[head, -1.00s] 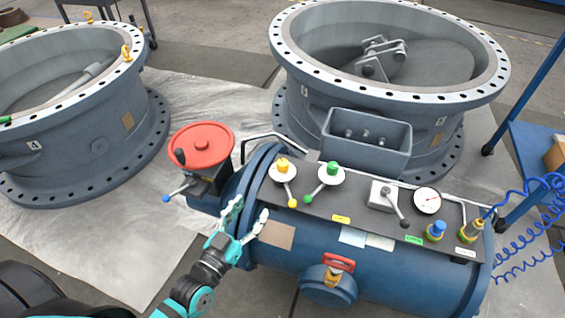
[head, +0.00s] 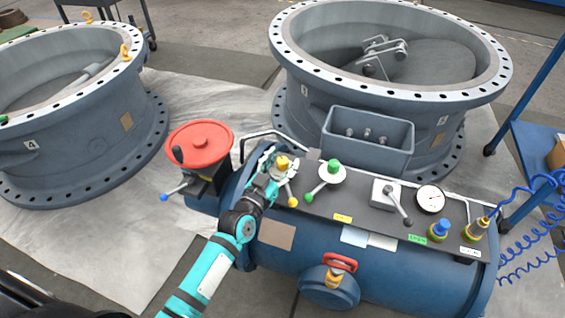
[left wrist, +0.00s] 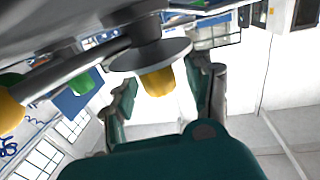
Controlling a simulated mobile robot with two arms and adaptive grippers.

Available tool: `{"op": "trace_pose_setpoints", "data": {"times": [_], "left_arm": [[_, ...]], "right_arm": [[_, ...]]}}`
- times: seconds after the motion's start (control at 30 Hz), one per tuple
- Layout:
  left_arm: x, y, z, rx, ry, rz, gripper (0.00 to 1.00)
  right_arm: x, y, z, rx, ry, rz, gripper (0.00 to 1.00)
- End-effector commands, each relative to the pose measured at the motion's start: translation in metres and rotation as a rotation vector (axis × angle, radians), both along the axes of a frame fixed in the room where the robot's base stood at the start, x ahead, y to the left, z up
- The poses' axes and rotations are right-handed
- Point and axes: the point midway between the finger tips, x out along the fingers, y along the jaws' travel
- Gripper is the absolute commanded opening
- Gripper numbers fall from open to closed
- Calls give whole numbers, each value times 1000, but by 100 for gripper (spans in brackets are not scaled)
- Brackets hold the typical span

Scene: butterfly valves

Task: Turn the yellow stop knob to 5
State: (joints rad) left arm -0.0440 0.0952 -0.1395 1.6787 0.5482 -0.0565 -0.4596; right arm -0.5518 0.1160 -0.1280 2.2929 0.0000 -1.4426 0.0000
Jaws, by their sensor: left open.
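The yellow stop knob (head: 283,163) sits on a white round dial (head: 291,172) at the left end of the dark panel, with a yellow-tipped lever (head: 292,201) pointing down toward the front. My left gripper (head: 276,164) is at this knob, its fingers partly covering the dial. In the left wrist view the yellow knob (left wrist: 158,82) is between the two open fingers, under the disc (left wrist: 150,56), and no clear contact shows. The dial's markings cannot be read. My right gripper is not in view.
The green knob (head: 333,166) with its lever stands close to the right. A grey lever box (head: 386,193), gauge (head: 430,199) and blue and yellow fittings (head: 438,231) follow. A red handwheel (head: 200,143) stands to the left. A grey bin (head: 366,143) is behind.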

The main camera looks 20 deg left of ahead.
Motion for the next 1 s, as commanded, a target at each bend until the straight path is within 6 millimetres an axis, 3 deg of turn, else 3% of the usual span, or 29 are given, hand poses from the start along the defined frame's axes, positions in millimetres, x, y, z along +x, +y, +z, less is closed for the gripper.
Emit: {"op": "trace_pose_setpoints", "data": {"times": [0.33,0.73,0.93,1.0], "left_arm": [[4,-1,0,0,1,0,52],[3,-1,0,0,1,0,0],[4,0,-1,5,-3,-16,0],[5,0,-1,7,-7,-40,0]], "right_arm": [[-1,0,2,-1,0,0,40],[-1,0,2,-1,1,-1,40],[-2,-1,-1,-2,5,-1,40],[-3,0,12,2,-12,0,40]]}}
